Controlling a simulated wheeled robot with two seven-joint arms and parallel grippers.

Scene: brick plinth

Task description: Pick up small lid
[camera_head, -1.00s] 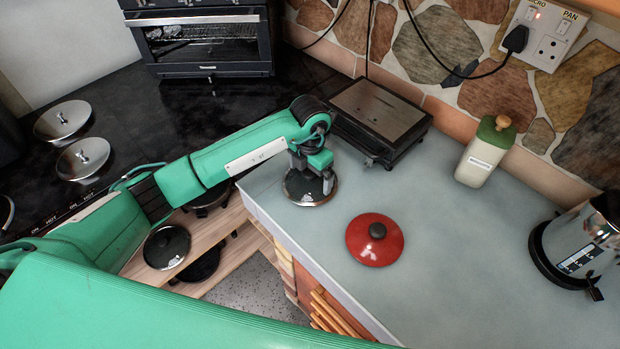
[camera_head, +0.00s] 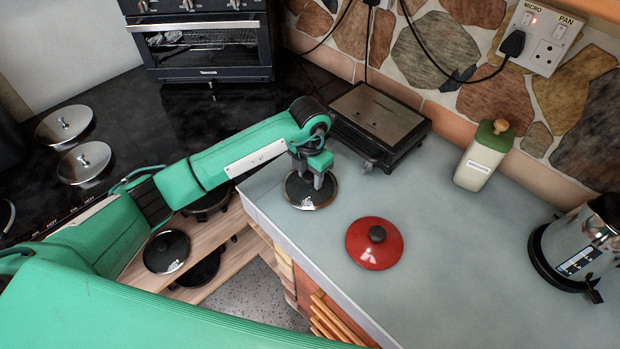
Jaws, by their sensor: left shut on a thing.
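My left gripper (camera_head: 311,179) points down and is shut on a small lid (camera_head: 308,197), a dark round lid with a shiny metal rim. The lid is close to the left edge of the grey counter (camera_head: 460,260); I cannot tell if it touches the counter or hangs just above it. A red lid (camera_head: 374,243) with a black knob lies on the counter to the right of and nearer than the held lid. My right gripper is not in view.
A black appliance with a flat metal top (camera_head: 381,117) stands just behind the gripper. A green-topped bottle (camera_head: 484,155) and a steel kettle (camera_head: 583,244) stand to the right. Two steel lids (camera_head: 84,162) lie on the black hob. Dark lidded pots (camera_head: 167,251) sit on wooden shelves below.

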